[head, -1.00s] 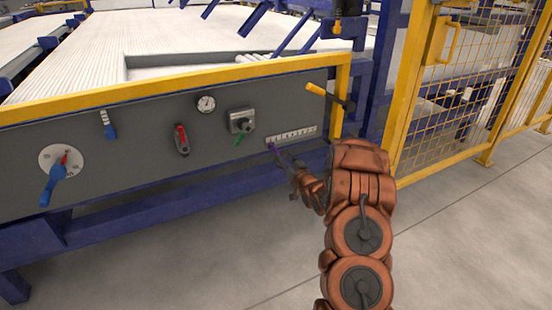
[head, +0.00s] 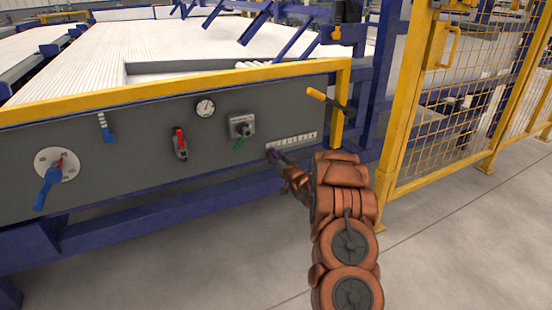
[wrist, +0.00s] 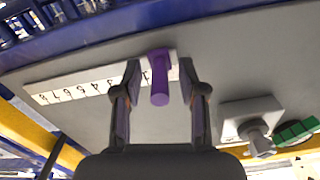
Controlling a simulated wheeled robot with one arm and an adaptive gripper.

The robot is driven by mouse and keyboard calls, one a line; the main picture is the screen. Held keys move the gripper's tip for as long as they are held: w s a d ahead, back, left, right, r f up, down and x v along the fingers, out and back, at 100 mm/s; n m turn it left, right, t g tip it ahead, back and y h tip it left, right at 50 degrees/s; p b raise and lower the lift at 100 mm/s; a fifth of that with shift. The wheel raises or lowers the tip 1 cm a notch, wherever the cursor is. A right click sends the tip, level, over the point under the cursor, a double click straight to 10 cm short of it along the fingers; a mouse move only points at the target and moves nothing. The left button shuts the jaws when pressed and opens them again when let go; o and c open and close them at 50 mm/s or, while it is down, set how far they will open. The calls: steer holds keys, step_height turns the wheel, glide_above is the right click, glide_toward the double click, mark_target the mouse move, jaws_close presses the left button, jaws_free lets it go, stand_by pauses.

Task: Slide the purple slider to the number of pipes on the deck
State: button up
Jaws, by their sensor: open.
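The purple slider (wrist: 160,82) sticks out from the panel at the low end of the white numbered scale (wrist: 85,84), near the 1. In the head view the slider (head: 270,152) is small and partly merges with my gripper at the left end of the scale (head: 296,140). My gripper (wrist: 160,75) is open, with one finger on each side of the slider; I cannot tell whether either touches it. In the head view my gripper (head: 277,158) points at the panel. Several pale pipes (head: 268,65) lie on the deck (head: 170,68); their exact number is unclear.
The grey panel (head: 90,170) also carries a blue-handled dial (head: 50,183), a red switch (head: 180,143), a gauge (head: 205,108) and a green-handled knob (head: 241,128). A yellow-handled lever (head: 320,96) sits above the scale. Yellow mesh fencing (head: 470,80) stands at right.

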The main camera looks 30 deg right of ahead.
jaws_close()
stand_by(0.3)
stand_by(0.4)
